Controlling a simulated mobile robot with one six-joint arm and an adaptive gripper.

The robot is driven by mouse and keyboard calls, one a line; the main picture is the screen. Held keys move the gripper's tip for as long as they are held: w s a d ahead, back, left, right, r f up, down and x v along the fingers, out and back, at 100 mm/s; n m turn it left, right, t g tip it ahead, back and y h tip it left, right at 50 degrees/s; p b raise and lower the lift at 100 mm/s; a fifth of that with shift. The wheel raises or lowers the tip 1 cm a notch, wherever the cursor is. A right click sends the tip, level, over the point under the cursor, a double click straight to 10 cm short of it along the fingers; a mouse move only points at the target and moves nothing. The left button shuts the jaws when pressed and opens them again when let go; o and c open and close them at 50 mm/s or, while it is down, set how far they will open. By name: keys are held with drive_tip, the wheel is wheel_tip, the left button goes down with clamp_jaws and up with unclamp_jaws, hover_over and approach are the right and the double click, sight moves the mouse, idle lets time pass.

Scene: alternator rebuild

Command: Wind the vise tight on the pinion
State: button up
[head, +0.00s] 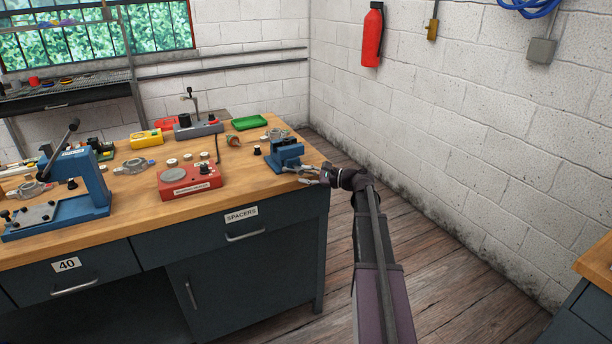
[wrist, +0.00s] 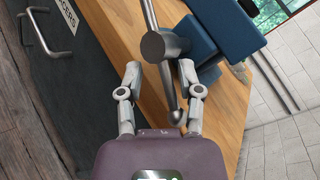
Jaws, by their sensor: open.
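The blue vise (head: 287,154) stands at the right front corner of the wooden bench. In the wrist view its blue body (wrist: 228,22) is at the top right, and its round grey screw end (wrist: 155,46) faces my gripper. A metal handle bar (wrist: 168,88) with a ball end runs through the screw end. My gripper (head: 308,174) is at the bench edge in front of the vise. In the wrist view my gripper (wrist: 160,72) is open, with the bar between its spread fingers and neither finger clearly touching it. I cannot make out the pinion.
A red tester box (head: 190,180) stands left of the vise, with a blue press (head: 88,185) farther left. A grey alternator housing (head: 275,134) sits behind the vise. A green tray (head: 249,123) lies at the back. The floor right of the bench is clear.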

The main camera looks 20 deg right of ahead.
drive_tip(key=shift+r+p, duration=0.2)
drive_tip(key=shift+p, duration=0.3)
drive_tip(key=n+h+p, duration=0.1)
drive_tip(key=g+h+p, duration=0.1)
drive_tip(key=p, duration=0.1)
drive_tip(key=shift+d+r+n, duration=0.3)
drive_tip(key=shift+n, duration=0.1)
drive_tip(key=p+v, duration=0.3)
drive_tip(key=v, duration=1)
drive_tip(key=s+a+f+n+g+h+b, duration=0.2)
drive_tip(key=s+a+f+n+g, duration=0.1)
drive_tip(key=a+f, duration=0.4)
drive_tip(key=s+a+f+n+g+h+b, duration=0.2)
drive_tip(key=a+f, duration=0.5)
drive_tip(key=a, duration=0.4)
drive_tip(key=s+a+f+n+g+h+b, duration=0.2)
drive_tip(key=s+a+f+n+g+b, duration=0.2)
drive_tip(key=a+f+n, duration=0.3)
drive_tip(key=shift+s+a+f+n+g, duration=0.3)
drive_tip(key=shift+s+a+g, duration=0.2)
drive_tip(key=shift+s+a, duration=0.5)
drive_tip(key=shift+w+a, duration=0.1)
drive_tip(key=shift+w, duration=0.05)
